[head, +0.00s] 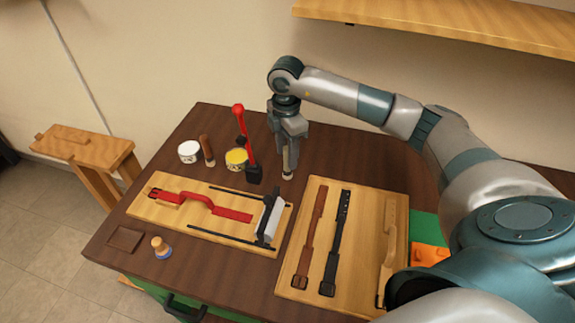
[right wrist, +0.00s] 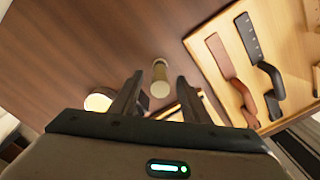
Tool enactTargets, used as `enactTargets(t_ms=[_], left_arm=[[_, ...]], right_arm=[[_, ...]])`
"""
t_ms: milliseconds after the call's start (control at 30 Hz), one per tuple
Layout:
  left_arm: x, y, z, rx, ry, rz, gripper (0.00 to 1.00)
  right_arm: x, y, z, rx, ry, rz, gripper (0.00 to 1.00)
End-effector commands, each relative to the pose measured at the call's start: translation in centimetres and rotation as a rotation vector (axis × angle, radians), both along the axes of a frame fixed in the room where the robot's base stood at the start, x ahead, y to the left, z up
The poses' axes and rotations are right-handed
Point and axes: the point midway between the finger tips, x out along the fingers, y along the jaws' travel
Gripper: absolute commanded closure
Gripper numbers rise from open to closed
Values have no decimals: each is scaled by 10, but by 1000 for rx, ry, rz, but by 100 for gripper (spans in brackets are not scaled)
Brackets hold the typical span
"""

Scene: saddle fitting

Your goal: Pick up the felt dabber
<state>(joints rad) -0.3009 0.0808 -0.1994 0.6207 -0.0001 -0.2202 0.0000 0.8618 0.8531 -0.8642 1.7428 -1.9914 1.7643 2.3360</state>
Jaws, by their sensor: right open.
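A small upright pale cylinder, which looks like the felt dabber (head: 287,168), stands on the dark wooden table near its back edge. It also shows in the right wrist view (right wrist: 159,77), lined up with the gap between the fingertips. My right gripper (head: 289,143) points down directly over it, open and holding nothing. The fingertips are close to its top; I cannot tell whether they reach down beside it. My left gripper is not in view.
A red-handled tool (head: 246,140), a yellow tin (head: 236,159), a brown-handled tool (head: 207,150) and a white tin (head: 190,151) stand to the left. Boards with straps (head: 310,275) and a red part (head: 210,204) lie in front. A wall shelf (head: 440,28) hangs above.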

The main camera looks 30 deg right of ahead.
Motion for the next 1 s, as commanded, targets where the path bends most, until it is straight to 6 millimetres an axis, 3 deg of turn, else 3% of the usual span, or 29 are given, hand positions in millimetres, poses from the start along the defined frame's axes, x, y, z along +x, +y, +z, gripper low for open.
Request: enactTargets(t_ms=[467, 733, 1000], left_arm=[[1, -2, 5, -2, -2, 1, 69], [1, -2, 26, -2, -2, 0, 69], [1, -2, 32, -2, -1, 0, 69]], right_arm=[[0, 0, -5, 0, 0, 0, 57], [-1, -3, -29, -1, 3, 0, 57], [0, -3, -54, 0, -1, 0, 57]])
